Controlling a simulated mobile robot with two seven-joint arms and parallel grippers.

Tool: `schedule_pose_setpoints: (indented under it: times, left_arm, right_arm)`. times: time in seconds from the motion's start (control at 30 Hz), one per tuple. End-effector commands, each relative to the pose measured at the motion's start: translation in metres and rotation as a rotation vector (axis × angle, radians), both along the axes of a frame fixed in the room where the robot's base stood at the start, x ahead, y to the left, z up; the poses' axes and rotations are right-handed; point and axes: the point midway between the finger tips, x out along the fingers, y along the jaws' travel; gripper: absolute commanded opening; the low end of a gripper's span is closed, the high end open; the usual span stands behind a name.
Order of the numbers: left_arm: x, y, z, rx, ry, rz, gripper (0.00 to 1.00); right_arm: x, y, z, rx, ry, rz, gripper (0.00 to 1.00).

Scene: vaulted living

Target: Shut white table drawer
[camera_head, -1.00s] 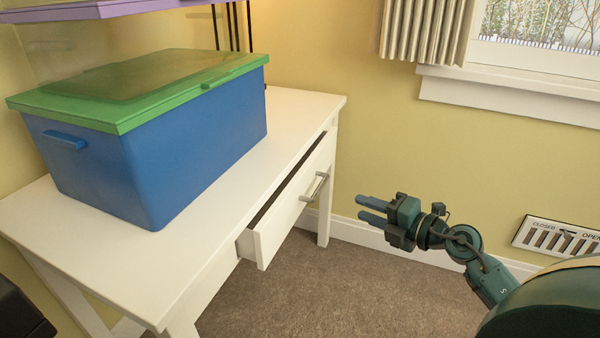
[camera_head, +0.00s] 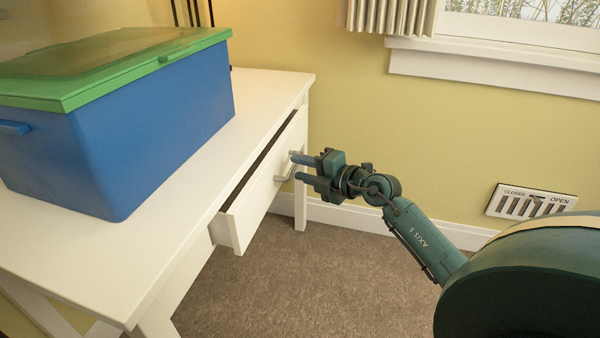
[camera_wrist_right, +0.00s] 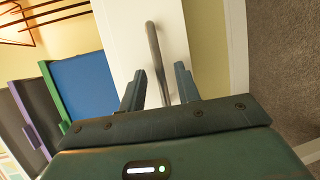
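The white table (camera_head: 283,86) stands at left with its drawer (camera_head: 255,200) partly pulled out, a dark gap showing behind the drawer front. The metal bar handle (camera_head: 284,178) is on the drawer front. My right gripper (camera_head: 296,168) is open at the handle, its fingers pointing left at the drawer front. In the right wrist view the fingers (camera_wrist_right: 160,72) are apart, with the handle (camera_wrist_right: 153,45) reaching down between them and the white drawer front (camera_wrist_right: 124,40) beyond. I cannot tell whether they touch the handle. My left gripper is not in view.
A blue box (camera_head: 165,135) with a green lid sits on the tabletop. A wall vent (camera_head: 530,202) and a window sill (camera_head: 490,65) are on the yellow wall at right. The brown carpet (camera_head: 330,270) in front of the drawer is clear.

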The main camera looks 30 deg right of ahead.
Motion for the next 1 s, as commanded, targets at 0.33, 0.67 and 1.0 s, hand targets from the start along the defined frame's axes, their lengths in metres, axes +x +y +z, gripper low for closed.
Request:
schedule_pose_setpoints:
  times: [0.33, 0.67, 1.0]
  left_arm:
    - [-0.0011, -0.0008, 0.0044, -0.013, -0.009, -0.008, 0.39]
    - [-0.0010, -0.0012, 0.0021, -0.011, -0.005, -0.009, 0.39]
    - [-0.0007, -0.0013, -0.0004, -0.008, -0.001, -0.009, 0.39]
  right_arm:
    - [0.0105, 0.0037, -0.0018, -0.001, 0.001, 0.001, 0.33]
    - [0.0102, 0.0034, -0.0018, -0.001, 0.001, 0.000, 0.14]
    - [0.0101, 0.0034, -0.0019, -0.001, 0.001, 0.000, 0.00]
